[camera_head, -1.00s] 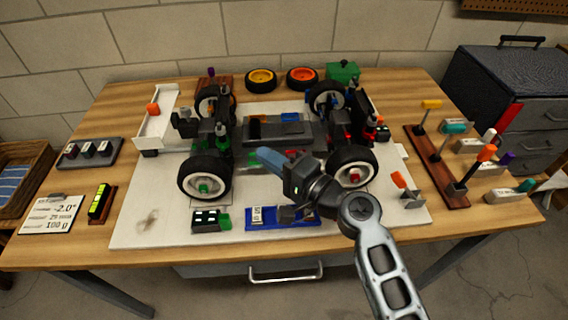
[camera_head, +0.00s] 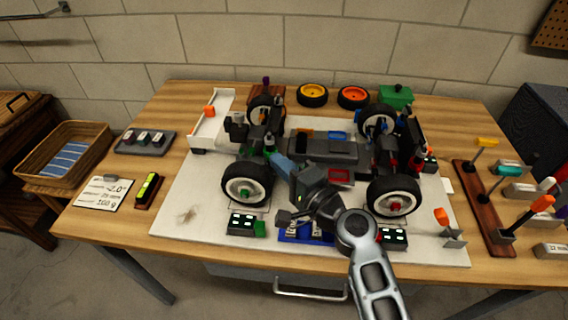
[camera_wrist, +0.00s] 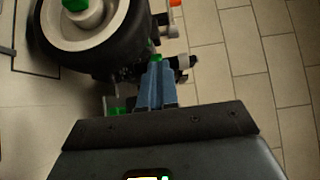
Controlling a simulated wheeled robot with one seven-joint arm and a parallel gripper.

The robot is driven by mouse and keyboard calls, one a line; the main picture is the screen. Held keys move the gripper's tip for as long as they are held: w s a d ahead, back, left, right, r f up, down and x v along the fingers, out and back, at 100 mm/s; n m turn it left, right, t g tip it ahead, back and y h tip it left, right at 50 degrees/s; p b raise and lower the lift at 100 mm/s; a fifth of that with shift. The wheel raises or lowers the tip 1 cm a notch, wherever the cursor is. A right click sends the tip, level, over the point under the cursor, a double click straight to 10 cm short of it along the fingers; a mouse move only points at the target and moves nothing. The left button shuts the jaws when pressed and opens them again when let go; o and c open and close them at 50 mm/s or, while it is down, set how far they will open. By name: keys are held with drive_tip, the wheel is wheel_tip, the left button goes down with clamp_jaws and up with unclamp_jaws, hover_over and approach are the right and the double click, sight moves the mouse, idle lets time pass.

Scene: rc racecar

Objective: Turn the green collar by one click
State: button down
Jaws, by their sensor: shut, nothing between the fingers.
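The RC car chassis (camera_head: 322,150) stands on a white mat on the bench. A small green collar (camera_head: 269,150) shows on the upright shock beside the near left wheel (camera_head: 247,184). My gripper (camera_head: 273,159) has its blue fingers together, with the tips right by this shock. In the wrist view the fingertips (camera_wrist: 156,66) point at the shock area, and a bit of green (camera_wrist: 154,57) shows just past them. I cannot tell whether they touch it. The fingers and the dark parts hide most of the collar.
The near left tyre (camera_wrist: 105,60) is close beside the fingers. A blue tray (camera_head: 300,233) and a dark box with a green end (camera_head: 246,224) lie in front. A wooden tool rack (camera_head: 484,205) stands right. A reading card (camera_head: 103,193) lies left.

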drive_tip(key=shift+s+a, duration=0.2)
drive_tip(key=shift+a, duration=0.15)
idle(0.3)
idle(0.8)
